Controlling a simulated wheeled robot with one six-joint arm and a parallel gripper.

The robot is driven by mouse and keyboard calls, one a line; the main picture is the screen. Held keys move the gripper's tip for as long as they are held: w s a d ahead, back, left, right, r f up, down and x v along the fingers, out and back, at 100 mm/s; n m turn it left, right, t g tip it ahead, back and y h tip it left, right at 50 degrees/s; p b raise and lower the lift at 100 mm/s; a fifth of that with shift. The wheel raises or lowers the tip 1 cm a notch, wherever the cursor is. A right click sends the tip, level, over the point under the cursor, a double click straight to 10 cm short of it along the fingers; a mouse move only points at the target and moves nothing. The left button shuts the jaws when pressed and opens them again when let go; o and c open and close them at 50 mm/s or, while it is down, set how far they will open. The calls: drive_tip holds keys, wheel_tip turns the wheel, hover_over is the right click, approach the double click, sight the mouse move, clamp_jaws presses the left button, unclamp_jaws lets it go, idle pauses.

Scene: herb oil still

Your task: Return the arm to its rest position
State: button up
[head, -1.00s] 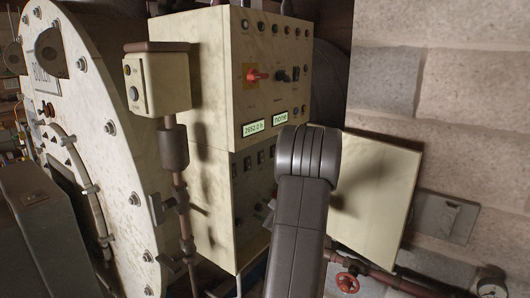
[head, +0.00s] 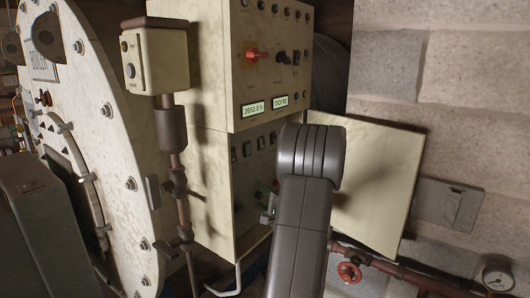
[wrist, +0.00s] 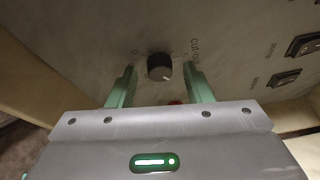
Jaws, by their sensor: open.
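My arm (head: 303,225) rises in front of the cream control cabinet (head: 200,200) in the head view, bent at a rounded grey joint. It hides part of the cabinet's lower panel. In the wrist view my gripper (wrist: 160,88) is open, with its green fingers on either side of a dark round knob (wrist: 159,67). The knob has a pale pointer and sits on a panel marked with 0, 5 and a "CUT-OUT" label. Nothing is seen gripped. Whether the fingers touch the knob cannot be told. In the head view the gripper is mostly hidden behind my arm.
An open cabinet door (head: 365,180) stands right of my arm. A switch box on a pipe (head: 155,60) and the boiler (head: 110,130) are left. A red valve wheel (head: 349,272) and a gauge (head: 497,278) are low right. Rocker switches (wrist: 305,44) lie right of the knob.

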drive_tip(key=n, duration=0.2)
drive_tip(key=n+t+y+p, duration=0.1)
drive_tip(key=n, duration=0.2)
drive_tip(key=shift+y+p, duration=0.3)
drive_tip(key=n+y+p, duration=0.1)
drive_tip(key=n+p, duration=0.2)
drive_tip(key=n, duration=0.1)
drive_tip(key=shift+w+f, duration=0.1)
drive_tip(key=shift+f, duration=0.05)
drive_tip(key=shift+n, duration=0.3)
drive_tip(key=shift+f, duration=0.1)
